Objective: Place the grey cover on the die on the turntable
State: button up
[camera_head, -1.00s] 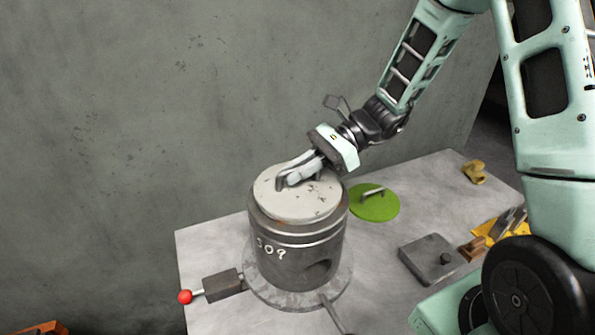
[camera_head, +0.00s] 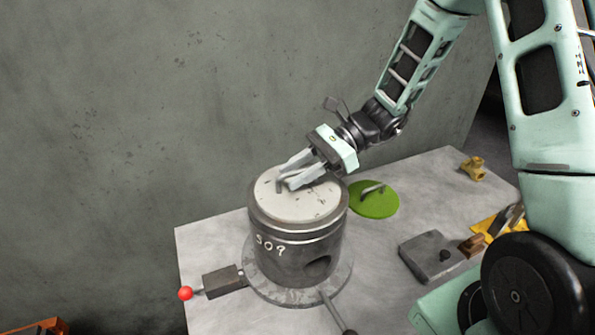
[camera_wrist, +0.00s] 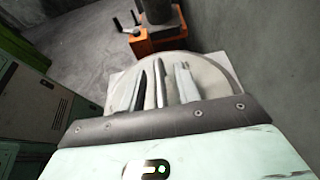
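The grey cover (camera_head: 305,207) lies flat on top of the dark cylindrical die (camera_head: 300,248), inside its upper rim. The die stands on the round turntable (camera_head: 267,290). My gripper (camera_head: 284,177) is over the cover, with its two fingers spread on either side of the cover's bar handle. In the wrist view, the handle (camera_wrist: 160,88) stands between the parted fingers, and the pale cover (camera_wrist: 215,80) shows beyond them. Part of the handle is hidden by the fingers in the head view.
A green cover (camera_head: 374,203) with a handle lies right of the die. A grey block (camera_head: 430,258), a brass fitting (camera_head: 473,168) and a yellow tray (camera_head: 490,228) are farther right. A red-knobbed lever (camera_head: 186,293) sticks out left. A wall stands behind.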

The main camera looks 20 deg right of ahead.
jog(key=b+v, duration=0.3)
jog(key=v, duration=0.9)
jog(key=s+a+n+g, duration=0.1)
jog(key=a, duration=0.1)
jog(key=s+a+n+h, duration=0.1)
jog(key=a, duration=0.1)
jog(key=s+a+n+g+h, duration=0.1)
jog(key=a, duration=0.1)
jog(key=shift+s+f+n+g, duration=0.3)
jog(key=shift+f+n, duration=0.1)
jog(key=s+a+f+n+t+h, duration=0.1)
jog(key=s+a+f+n+h, duration=0.1)
jog(key=s+a+n+h, duration=0.3)
jog(key=s+a+f+n+t+h, duration=0.1)
jog(key=s+a+n+h, duration=0.4)
jog(key=s+n, duration=0.7)
jog(key=a+f+n, duration=0.1)
jog(key=n, duration=0.4)
jog(key=shift+s+a+t+h, duration=0.15)
jog(key=shift+s+t+h, duration=0.15)
jog(key=shift+h, duration=0.1)
jog(key=shift+f+b, duration=0.25)
jog(key=shift+b, duration=0.1)
